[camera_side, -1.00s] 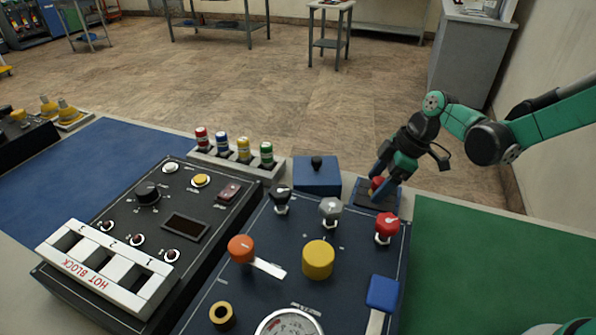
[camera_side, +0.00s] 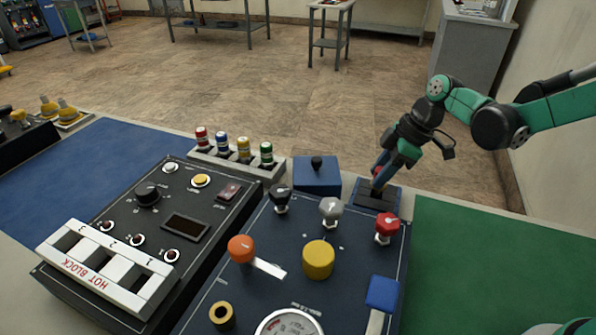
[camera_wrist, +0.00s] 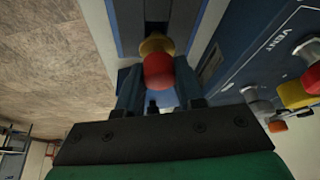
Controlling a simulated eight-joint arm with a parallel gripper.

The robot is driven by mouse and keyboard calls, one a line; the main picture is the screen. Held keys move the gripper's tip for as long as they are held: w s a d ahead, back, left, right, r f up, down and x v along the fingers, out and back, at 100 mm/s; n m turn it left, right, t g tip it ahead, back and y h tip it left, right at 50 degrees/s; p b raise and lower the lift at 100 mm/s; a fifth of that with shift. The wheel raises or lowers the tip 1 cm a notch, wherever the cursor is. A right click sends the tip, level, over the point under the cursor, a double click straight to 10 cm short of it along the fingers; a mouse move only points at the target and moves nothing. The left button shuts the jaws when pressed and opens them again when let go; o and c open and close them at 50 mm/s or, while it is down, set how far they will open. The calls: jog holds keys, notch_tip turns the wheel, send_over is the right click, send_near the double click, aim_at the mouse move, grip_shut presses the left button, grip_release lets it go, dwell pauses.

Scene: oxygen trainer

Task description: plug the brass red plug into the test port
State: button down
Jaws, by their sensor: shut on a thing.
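My gripper (camera_wrist: 160,92) is shut on the red plug (camera_wrist: 158,71), whose brass end (camera_wrist: 155,44) points away from the wrist. In the side view my gripper (camera_side: 380,180) is just above a low blue stand (camera_side: 364,205) with a dark top, at the back right of the panel. The fingers hide most of the plug there, and I cannot tell whether its tip is fully clear of the stand. A brass ring with a dark hole (camera_side: 222,316), at the front left of the dark blue panel, looks like the test port. Its label is not readable.
The panel (camera_side: 290,235) carries a red knob (camera_side: 387,226), grey and black knobs, an orange lever (camera_side: 241,249), a yellow knob (camera_side: 318,259), a blue handle (camera_side: 382,293) and a gauge (camera_side: 289,324). A blue box (camera_side: 317,177) stands left of the stand. The green mat (camera_side: 480,270) is clear.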

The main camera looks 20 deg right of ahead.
notch_tip(320, 180, up, 17)
jog(key=s+a+f+n+g, duration=0.1)
jog(key=a+n, duration=0.2)
jog(key=a, duration=0.5)
jog(key=s+a+f+n+g, duration=0.1)
jog(key=s+a+n, duration=0.15)
jog(key=a, duration=0.55)
jog(key=s+a+f+n+g, duration=0.2)
jog(key=s+a+n, duration=0.4)
jog(key=a, duration=0.9)
jog(key=s, duration=0.3)
jog(key=shift+s+f, duration=0.2)
jog(key=shift+s, duration=0.2)
jog(key=shift+n, duration=0.25)
jog(key=shift+d+f, duration=0.1)
jog(key=shift+f, duration=2.9)
jog(key=shift+f, duration=1.5)
jog(key=shift+c, duration=2.4)
grip_release()
